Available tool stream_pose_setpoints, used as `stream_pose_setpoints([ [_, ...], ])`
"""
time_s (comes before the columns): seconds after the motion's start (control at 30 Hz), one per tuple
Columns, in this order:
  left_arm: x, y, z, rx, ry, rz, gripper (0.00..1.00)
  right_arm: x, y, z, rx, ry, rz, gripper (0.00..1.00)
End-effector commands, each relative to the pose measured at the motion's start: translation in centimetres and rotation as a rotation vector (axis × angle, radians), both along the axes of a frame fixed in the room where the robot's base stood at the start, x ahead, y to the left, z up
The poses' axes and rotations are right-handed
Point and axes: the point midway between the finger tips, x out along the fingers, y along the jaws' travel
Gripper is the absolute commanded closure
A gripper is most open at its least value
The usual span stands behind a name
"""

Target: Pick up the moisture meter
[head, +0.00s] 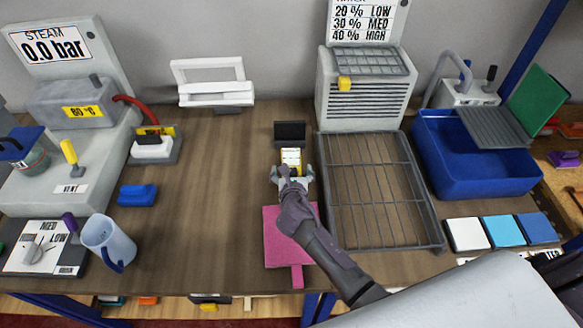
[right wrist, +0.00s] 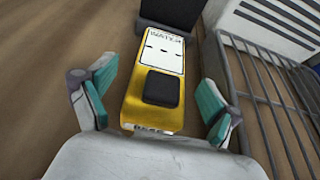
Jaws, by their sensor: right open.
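The moisture meter (head: 291,157) is a yellow block with a white label. It lies on the brown bench, in front of a small black stand. In the right wrist view the meter (right wrist: 154,85) shows a black square on its top and reaches down between the fingers. My right gripper (head: 291,174) is at the near end of the meter. In the right wrist view the open right gripper (right wrist: 157,100) has one teal-padded finger on each side of the meter, with a gap to each. The left gripper is not in view.
A grey wire rack (head: 375,190) stands close to the right of the meter. The black stand (head: 290,131) is just behind the meter. The bench (head: 220,200) to the left is clear.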

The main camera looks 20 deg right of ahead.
Motion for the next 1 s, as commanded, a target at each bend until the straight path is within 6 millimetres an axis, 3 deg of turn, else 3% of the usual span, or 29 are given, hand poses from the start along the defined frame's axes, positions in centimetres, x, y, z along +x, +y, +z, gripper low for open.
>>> stream_pose_setpoints([
  [0.2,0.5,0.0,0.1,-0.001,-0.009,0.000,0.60,2.7,-0.8,-1.0,-0.001,-0.001,-0.001,0.10],
  [0.5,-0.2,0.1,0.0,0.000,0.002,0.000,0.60,3.0,-0.9,-1.2,0.001,0.000,0.000,0.12],
  [0.9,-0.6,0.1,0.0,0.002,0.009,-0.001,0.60,2.9,-0.9,-1.2,0.000,0.001,0.000,0.79],
  [1.0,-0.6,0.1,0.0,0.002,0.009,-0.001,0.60,3.0,-0.9,-1.2,0.001,0.000,0.000,0.83],
])
